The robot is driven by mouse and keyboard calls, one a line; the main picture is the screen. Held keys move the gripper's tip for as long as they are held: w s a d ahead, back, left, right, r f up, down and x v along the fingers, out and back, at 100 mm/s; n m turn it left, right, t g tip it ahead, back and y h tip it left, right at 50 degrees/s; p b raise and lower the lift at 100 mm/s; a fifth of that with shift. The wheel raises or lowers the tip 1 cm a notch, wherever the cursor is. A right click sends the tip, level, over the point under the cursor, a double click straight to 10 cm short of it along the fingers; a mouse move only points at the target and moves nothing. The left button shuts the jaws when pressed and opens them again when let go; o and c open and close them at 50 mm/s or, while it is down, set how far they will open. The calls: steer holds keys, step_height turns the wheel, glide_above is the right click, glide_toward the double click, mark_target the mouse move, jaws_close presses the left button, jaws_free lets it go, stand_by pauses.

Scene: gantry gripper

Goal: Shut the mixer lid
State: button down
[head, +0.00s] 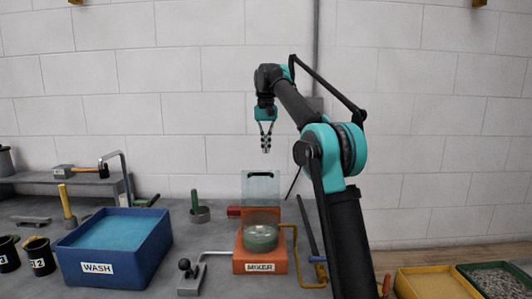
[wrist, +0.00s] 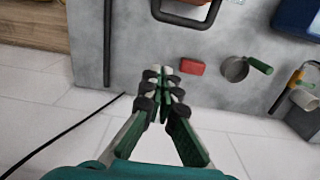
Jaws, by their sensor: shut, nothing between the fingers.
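The mixer (head: 260,256) is an orange unit with a label and a round bowl of green-grey content (head: 261,236). Its clear lid (head: 262,190) stands upright at the back, open, with a dark handle (head: 260,174) near its top edge. My gripper (head: 266,148) points down above the lid, apart from it in the head view, with nothing held. In the wrist view my gripper (wrist: 161,84) has its fingertips together.
A blue wash tub (head: 115,250) stands left of the mixer. A red block (wrist: 192,67) and a cup with a green handle (wrist: 236,69) lie behind it. A grey lever (head: 188,278) and a bent ochre pipe (head: 296,250) flank the mixer. The wall is behind.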

steer(key=s+f, duration=0.4)
steer(key=f, duration=0.3)
steer(key=shift+f, duration=0.2)
stand_by(0.5)
steer(key=shift+s+r+t, duration=0.35)
steer(key=shift+s+t, duration=0.2)
steer(key=shift+s, duration=0.15)
steer(key=shift+s+r+t, duration=0.35)
steer(key=shift+s+t, duration=0.2)
steer(key=shift+s, duration=0.1)
steer(key=s+t, duration=0.2)
steer(key=s, duration=0.1)
steer(key=s+t, duration=0.2)
steer(key=s+r+t, duration=0.1)
steer(key=s+t, duration=0.1)
steer(key=s, duration=0.1)
steer(key=shift+s+t, duration=0.35)
steer(key=shift+t, duration=0.05)
steer(key=t, duration=0.8)
glide_toward(266, 173)
steer(key=s+f, duration=0.4)
steer(key=f, duration=0.1)
steer(key=shift+s+d+f, duration=0.1)
steer(key=shift+s+f, duration=0.3)
steer(key=shift+f, duration=0.35)
steer(key=shift+s+f, duration=0.4)
steer(key=shift+f, duration=0.35)
